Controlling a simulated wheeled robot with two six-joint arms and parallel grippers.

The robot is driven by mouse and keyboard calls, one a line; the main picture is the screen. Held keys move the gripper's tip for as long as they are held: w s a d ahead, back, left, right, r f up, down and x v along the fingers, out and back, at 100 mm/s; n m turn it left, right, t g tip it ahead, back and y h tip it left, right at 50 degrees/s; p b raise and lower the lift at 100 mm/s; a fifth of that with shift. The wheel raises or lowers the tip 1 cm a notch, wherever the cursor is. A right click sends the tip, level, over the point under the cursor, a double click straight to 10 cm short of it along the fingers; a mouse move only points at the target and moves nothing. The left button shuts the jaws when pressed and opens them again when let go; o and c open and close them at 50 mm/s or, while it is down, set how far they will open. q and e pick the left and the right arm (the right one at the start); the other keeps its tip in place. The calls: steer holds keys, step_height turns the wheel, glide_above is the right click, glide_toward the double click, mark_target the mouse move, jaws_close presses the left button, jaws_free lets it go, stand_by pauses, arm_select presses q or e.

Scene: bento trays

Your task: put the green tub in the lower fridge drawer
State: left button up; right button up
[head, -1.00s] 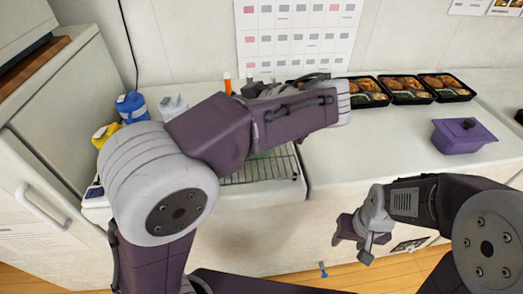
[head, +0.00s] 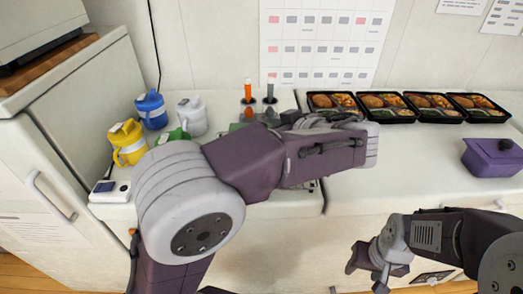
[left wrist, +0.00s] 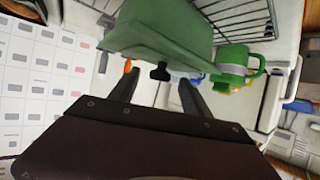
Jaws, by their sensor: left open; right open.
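The green tub (left wrist: 165,28) fills the top middle of the left wrist view, with a black knob (left wrist: 160,72) on its lid. My left gripper (left wrist: 157,86) is open, its two fingers on either side of the knob in the picture; I cannot tell whether they touch it. The lower drawer cannot be made out. My right gripper (head: 377,268) is open and empty in front of the counter.
Blue (head: 151,109), white (head: 192,115) and yellow (head: 127,142) jugs and a partly hidden green one (head: 173,135) stand beside the fridge. Bento trays (head: 388,104) line the back right, near a purple tub (head: 494,157). The wire rack (left wrist: 237,20) shows near the green tub.

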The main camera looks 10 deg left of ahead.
arm_select(q)
steer(key=x, duration=0.3)
steer(key=shift+w+a, duration=0.1)
jaws_close()
stand_by(1.3)
